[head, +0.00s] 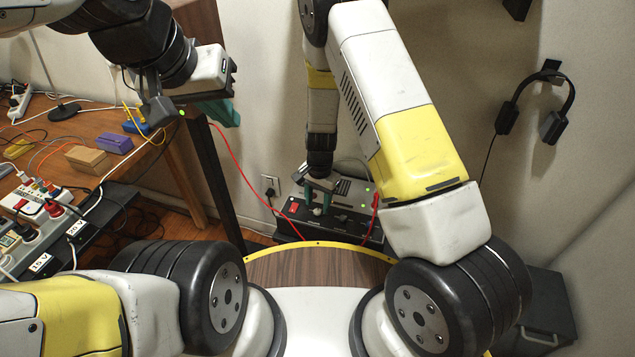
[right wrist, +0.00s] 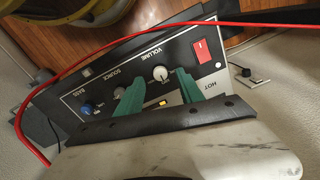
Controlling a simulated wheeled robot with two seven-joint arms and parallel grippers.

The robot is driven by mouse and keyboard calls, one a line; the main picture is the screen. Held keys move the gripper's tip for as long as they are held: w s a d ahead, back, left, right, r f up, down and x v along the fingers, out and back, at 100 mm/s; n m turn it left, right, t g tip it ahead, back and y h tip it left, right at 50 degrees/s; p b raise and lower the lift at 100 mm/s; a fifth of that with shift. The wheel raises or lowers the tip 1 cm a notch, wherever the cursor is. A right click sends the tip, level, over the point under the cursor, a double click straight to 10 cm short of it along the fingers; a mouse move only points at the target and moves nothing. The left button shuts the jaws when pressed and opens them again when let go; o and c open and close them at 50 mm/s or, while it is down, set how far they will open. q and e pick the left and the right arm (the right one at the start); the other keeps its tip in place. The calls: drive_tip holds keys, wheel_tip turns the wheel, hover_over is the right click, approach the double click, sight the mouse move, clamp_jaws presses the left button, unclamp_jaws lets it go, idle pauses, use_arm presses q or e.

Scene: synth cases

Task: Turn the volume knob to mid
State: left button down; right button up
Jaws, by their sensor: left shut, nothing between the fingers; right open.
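The volume knob (right wrist: 160,73) is a small pale knob under the label VOLUME on a dark control panel (right wrist: 140,60). In the right wrist view it shows between the green fingertips of my right gripper (right wrist: 158,78), which is open; I cannot tell whether they touch it. I cannot make out where the knob points. In the head view my right gripper (head: 317,199) is over the panel box (head: 340,229), and the pale knob (head: 317,211) shows at its fingers. My left gripper (head: 226,113) is shut and empty at the upper left, away from the panel.
A red switch (right wrist: 201,50) and a blue bass knob (right wrist: 88,107) flank the volume knob. The source knob is partly hidden by a finger. A red cable (head: 243,172) loops past the box. A cluttered wooden desk (head: 75,131) stands left; headphones (head: 536,104) hang on the right wall.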

drive_tip(key=shift+d+r, duration=0.1)
drive_tip(key=shift+r, duration=2.2)
wheel_tip(320, 180, up, 11)
drive_tip(key=n+y, duration=0.1)
drive_tip(key=y, duration=0.1)
hover_over(318, 212)
drive_tip(key=d, duration=0.1)
drive_tip(key=s+d+r+n+t, duration=0.1)
drive_tip(key=s+d+r, duration=0.1)
drive_tip(key=r, duration=0.5)
drive_tip(key=s+d+r+n+t, duration=0.1)
drive_tip(key=s+d+r, duration=0.2)
drive_tip(key=r, duration=0.5)
drive_tip(key=s+d+r+n+t, duration=0.2)
drive_tip(key=s+d+r, duration=0.2)
drive_tip(key=s, duration=0.3)
drive_tip(key=s+d+r+n+t, duration=0.1)
drive_tip(key=s+d+r+t, duration=0.1)
drive_tip(key=s+d+r, duration=0.2)
drive_tip(key=s+r, duration=0.3)
drive_tip(key=shift+s+r+n, duration=0.2)
drive_tip(key=shift+s+n, duration=0.15)
drive_tip(key=shift+n, duration=0.05)
drive_tip(key=shift+d, duration=0.1)
